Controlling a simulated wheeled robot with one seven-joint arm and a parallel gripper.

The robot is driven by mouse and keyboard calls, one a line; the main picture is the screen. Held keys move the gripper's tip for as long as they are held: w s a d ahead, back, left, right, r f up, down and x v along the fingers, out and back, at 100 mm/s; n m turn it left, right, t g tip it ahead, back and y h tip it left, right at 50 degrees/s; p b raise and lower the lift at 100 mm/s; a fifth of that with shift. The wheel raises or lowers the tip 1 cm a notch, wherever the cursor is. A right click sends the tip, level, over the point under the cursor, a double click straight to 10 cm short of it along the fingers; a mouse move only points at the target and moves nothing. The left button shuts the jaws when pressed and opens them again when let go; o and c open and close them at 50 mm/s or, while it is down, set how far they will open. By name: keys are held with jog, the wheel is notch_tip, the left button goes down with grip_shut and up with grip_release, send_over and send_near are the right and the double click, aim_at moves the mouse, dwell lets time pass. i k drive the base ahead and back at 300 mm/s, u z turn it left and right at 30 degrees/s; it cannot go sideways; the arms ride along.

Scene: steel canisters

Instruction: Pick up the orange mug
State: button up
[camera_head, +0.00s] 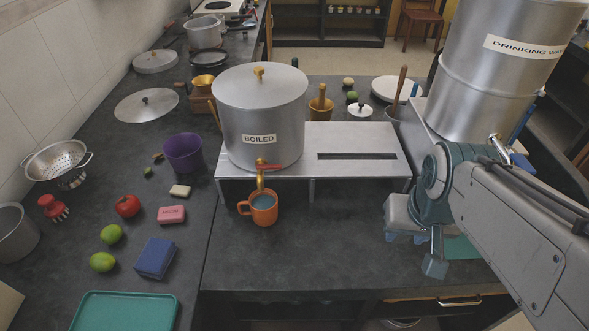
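The orange mug (264,214) stands upright on the dark counter at the centre, with its handle to the left. Something bluish, perhaps liquid, shows inside it. It sits right below the brass tap (261,178) with a red lever on the steel canister (262,120) labelled BOILED. My gripper (434,266) is at the right, over the counter and well apart from the mug. The small view and my own arm hide how its fingers stand, and I see nothing clearly held.
The canister stands on a raised metal stand (350,150) just behind the mug. The DRINKING WATER canister (490,80) rises at the right. A blue box (155,258), pink soap (171,214) and purple cup (184,153) lie left. Counter between mug and gripper is clear.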

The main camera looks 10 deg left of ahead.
aim_at(263, 205)
jog(key=z, duration=0.05)
jog(key=k, duration=1.65)
jog(key=u, duration=0.35)
jog(key=i, duration=1.65)
